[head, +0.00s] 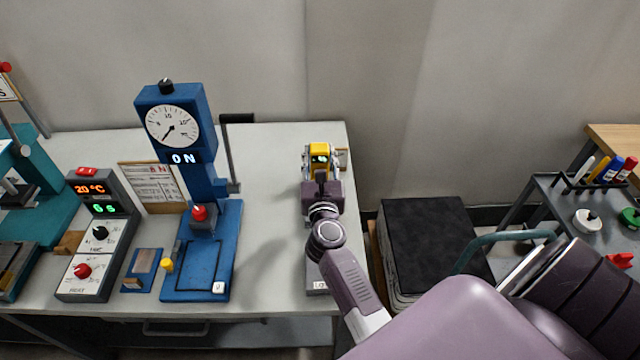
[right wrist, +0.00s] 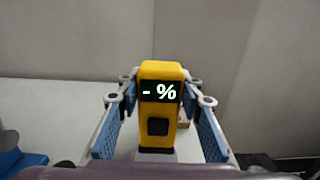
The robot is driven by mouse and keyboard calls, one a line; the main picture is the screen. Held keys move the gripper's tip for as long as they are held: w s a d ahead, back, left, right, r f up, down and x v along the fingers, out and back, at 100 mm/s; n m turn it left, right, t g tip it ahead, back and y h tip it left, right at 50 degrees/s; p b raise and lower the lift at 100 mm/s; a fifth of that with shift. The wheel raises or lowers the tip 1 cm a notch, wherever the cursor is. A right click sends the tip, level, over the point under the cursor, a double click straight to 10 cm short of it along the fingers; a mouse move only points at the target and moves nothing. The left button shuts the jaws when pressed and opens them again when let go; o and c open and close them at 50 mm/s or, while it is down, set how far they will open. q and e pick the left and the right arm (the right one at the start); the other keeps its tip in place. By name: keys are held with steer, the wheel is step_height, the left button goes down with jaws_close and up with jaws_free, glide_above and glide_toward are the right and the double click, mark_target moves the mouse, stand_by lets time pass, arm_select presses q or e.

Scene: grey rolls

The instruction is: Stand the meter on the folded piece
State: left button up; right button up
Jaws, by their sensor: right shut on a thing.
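The yellow meter (head: 319,154) is upright between the fingers of my right gripper (head: 321,165), near the back right of the bench. In the right wrist view the meter (right wrist: 160,108) shows a dark display reading "- %" and a dark square button. The blue-padded fingers of my right gripper (right wrist: 160,135) stand on either side of it, shut on it. Whether its bottom touches anything is hidden. I cannot make out a folded piece for certain. My left gripper is not in view.
A blue press with a dial (head: 172,125) and a grey control box (head: 88,240) stand on the bench (head: 270,200) to the left. A grey plate (head: 317,275) lies partly under my right arm. A dark-topped stack (head: 430,240) is right of the bench.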

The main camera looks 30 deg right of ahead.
mark_target(320, 165)
step_height(320, 165, down, 3)
steer(key=shift+f+b, duration=0.2)
steer(key=shift+b, duration=0.25)
step_height(320, 165, down, 4)
steer(key=shift+r+b, duration=0.25)
steer(key=shift+b, duration=0.5)
steer(key=shift+f, duration=0.25)
steer(key=shift+f+b, duration=0.25)
steer(key=shift+b, duration=0.05)
steer(key=o, duration=1.3)
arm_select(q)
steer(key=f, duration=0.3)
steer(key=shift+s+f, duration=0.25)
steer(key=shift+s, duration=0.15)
